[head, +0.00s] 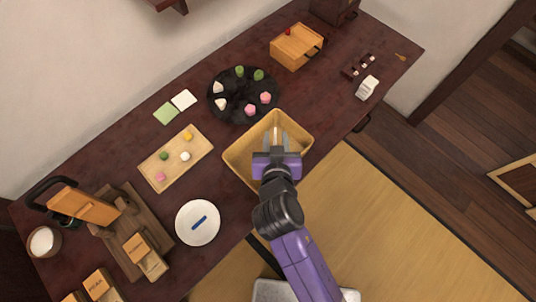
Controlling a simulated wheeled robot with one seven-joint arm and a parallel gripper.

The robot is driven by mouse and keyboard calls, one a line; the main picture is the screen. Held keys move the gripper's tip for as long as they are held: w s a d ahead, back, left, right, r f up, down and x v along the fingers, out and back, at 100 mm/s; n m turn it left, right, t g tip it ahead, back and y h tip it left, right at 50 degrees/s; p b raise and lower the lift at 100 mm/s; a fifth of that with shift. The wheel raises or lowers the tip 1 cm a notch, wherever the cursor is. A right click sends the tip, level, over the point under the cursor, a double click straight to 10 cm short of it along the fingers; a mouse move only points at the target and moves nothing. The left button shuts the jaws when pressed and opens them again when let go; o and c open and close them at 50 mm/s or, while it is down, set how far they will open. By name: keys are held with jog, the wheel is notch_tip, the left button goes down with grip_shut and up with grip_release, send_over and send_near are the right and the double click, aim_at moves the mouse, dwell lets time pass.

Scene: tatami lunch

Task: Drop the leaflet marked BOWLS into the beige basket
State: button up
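The beige basket (236,154) stands near the front edge of the dark table, in the middle of the head view. My gripper (278,138) is over the basket, its fingers pointing toward the basket's far side. The two fingers look a little apart, with a pale sliver between them. I cannot tell whether this is a held leaflet seen edge-on or the basket behind. I can read no leaflet marked BOWLS. My gripper and arm hide part of the basket's inside and its near right wall.
Left of the basket are a black round tray (224,111) of sweets, a wooden tray (150,166) and a white plate (187,234) with a blue item. Labelled wooden boxes (103,286) stand front left. A wooden box (296,47) and a white item (367,87) are beyond.

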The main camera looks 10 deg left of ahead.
jog(key=b+v, duration=0.1)
jog(key=v, duration=0.6)
jog(key=shift+s+r, duration=0.15)
jog(key=shift+s, duration=0.2)
